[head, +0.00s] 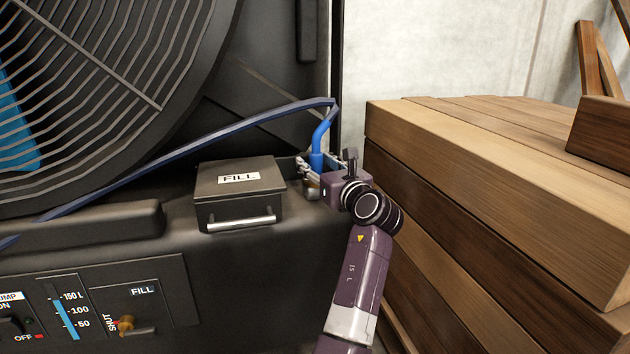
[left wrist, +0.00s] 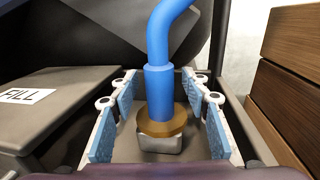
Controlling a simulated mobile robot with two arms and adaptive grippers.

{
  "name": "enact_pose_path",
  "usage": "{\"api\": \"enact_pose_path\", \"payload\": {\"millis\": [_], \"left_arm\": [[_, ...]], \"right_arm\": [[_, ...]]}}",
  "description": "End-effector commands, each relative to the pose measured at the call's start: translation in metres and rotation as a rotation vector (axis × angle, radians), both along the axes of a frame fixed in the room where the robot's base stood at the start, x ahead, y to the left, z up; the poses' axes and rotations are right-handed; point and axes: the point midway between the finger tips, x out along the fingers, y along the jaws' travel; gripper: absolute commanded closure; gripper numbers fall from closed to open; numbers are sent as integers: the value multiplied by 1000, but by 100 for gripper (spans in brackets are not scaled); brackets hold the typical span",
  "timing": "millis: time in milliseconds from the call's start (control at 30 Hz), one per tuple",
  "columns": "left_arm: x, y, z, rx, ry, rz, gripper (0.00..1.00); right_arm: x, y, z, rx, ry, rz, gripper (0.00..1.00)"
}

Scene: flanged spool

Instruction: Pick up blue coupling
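The blue coupling (left wrist: 159,95) is an upright blue sleeve with a blue hose bending up from it. A brass ring (left wrist: 163,124) and a pale metal fitting sit at its foot. In the head view the coupling (head: 317,161) stands behind and right of the FILL box. My left gripper (head: 318,172) is at the coupling; in the left wrist view the gripper (left wrist: 162,112) is open, with a blue-padded finger on either side of the coupling and a visible gap to each. In the head view my gripper partly hides the coupling's foot. My right gripper is not in view.
The dark FILL box (head: 240,190) stands close on the left. Stacked wooden beams (head: 480,170) rise close on the right. The hose (head: 200,150) runs left in front of a large fan grille (head: 90,90). A control panel (head: 110,305) is at lower left.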

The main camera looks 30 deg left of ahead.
Motion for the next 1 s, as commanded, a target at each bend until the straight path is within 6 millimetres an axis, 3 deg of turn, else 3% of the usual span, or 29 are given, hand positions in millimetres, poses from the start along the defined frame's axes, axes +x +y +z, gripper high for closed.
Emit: {"api": "enact_pose_path", "payload": {"millis": [33, 367, 767, 1000], "left_arm": [[0, 0, 0, 0, 0, 0, 65], [0, 0, -1, -1, 1, 0, 100], [0, 0, 2, 2, -2, 0, 100], [0, 0, 16, 2, -4, -1, 100]], "right_arm": [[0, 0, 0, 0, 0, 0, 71], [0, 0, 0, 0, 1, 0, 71], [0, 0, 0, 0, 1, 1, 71], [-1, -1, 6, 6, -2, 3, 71]]}}
